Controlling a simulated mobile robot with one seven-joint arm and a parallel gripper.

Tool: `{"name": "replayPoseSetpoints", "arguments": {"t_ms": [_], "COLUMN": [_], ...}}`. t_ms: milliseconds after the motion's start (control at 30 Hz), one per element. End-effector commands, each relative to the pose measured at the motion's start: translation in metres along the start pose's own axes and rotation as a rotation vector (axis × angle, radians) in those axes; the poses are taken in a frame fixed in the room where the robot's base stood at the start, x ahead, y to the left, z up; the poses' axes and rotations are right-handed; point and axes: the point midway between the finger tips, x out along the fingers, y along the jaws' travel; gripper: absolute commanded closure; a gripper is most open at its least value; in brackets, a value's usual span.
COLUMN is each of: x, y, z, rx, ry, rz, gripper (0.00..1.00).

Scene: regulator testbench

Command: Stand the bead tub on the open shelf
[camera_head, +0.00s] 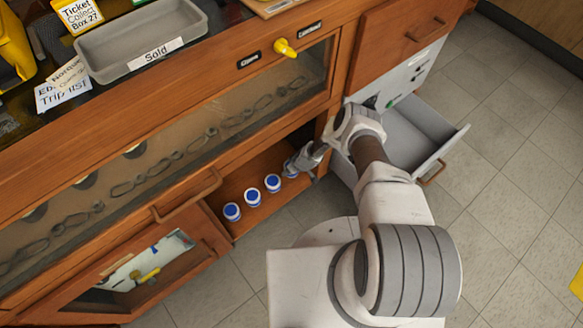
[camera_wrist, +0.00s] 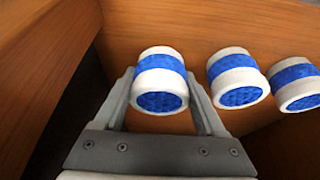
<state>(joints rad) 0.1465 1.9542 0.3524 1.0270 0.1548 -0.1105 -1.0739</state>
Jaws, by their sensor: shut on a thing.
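The bead tub (camera_wrist: 161,82), white with a blue band and a blue end, sits between the fingers of my gripper (camera_wrist: 163,88) in the wrist view. The fingers are shut on it. In the head view my gripper (camera_head: 293,167) reaches into the right end of the open shelf (camera_head: 234,184), low in the wooden cabinet. The tub in it is mostly hidden there. The tub lines up with its neighbours in the wrist view, but I cannot tell whether it touches the shelf.
Three similar tubs (camera_head: 252,197) stand in a row on the shelf, left of my gripper. An open grey drawer (camera_head: 415,132) lies to the right. A glazed door (camera_head: 140,280) hangs open at lower left. A wooden side wall (camera_wrist: 45,50) is close to the gripper.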

Motion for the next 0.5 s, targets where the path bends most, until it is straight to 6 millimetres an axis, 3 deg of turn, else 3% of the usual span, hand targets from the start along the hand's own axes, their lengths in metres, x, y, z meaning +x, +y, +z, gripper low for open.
{"name": "replayPoseSetpoints", "arguments": {"t_ms": [100,467,500], "x": [0.0101,0.0121,0.0119], "y": [-0.0040,-0.0043,-0.0043], "z": [0.0088,0.0095,0.0094], "rx": [0.002,0.000,0.000], "ry": [0.000,0.001,0.001], "rz": [0.000,0.001,0.000], "gripper": [0.97,0.97,0.22]}}
